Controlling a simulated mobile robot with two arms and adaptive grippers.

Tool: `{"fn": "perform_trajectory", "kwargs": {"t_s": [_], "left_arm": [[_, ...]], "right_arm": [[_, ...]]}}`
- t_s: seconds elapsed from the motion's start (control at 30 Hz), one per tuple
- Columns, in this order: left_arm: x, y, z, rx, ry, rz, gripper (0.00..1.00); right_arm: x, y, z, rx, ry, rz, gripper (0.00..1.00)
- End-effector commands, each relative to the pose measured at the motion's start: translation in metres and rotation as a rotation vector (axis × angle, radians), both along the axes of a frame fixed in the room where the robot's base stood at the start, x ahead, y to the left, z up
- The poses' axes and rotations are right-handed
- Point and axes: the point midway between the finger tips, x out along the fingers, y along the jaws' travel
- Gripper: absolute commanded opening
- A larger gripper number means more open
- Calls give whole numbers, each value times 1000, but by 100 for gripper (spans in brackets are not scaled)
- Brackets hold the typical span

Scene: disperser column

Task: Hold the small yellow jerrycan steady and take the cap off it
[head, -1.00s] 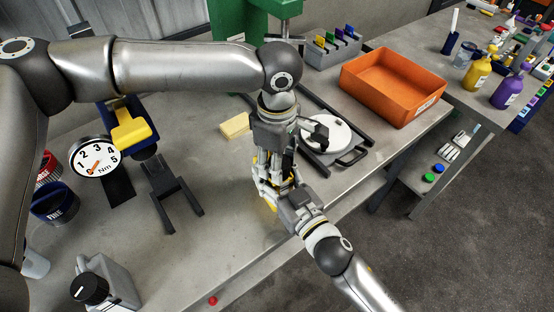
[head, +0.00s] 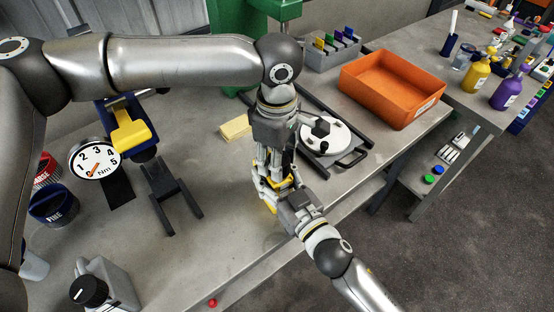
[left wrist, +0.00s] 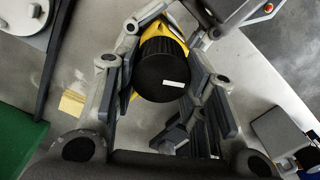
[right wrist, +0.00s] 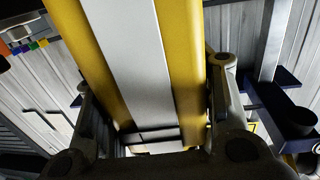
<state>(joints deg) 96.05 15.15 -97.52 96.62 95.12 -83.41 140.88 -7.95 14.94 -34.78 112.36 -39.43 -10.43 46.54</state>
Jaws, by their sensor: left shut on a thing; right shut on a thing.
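The small yellow jerrycan (head: 270,208) is at the front edge of the bench, mostly hidden by my grippers in the head view. In the left wrist view its yellow body (left wrist: 232,48) shows behind its ribbed black cap (left wrist: 160,78), which has a white mark. My left gripper (head: 272,178) points down from above, shut on the cap with fingers on both sides. My right gripper (head: 284,197) comes from the front right, shut on the jerrycan body. The right wrist view shows the yellow body (right wrist: 183,60) with a pale label between the fingers.
A dial gauge (head: 94,160) and a black forked stand (head: 172,195) are left of the grippers.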

Motion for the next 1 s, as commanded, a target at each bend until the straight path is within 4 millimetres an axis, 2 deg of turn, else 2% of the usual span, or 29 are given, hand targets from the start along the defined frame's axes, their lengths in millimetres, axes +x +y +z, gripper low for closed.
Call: {"fn": "perform_trajectory", "kwargs": {"t_s": [0.53, 0.83, 1.0], "left_arm": [[0, 0, 8, 1, 0, 1, 10], [0, 0, 41, 0, -1, 1, 10], [0, 1, 46, 1, 0, 1, 10]], "right_arm": [[0, 0, 0, -1, 1, 0, 6], [0, 0, 0, -1, 1, 0, 6], [0, 0, 0, 0, 0, 0, 6]]}}
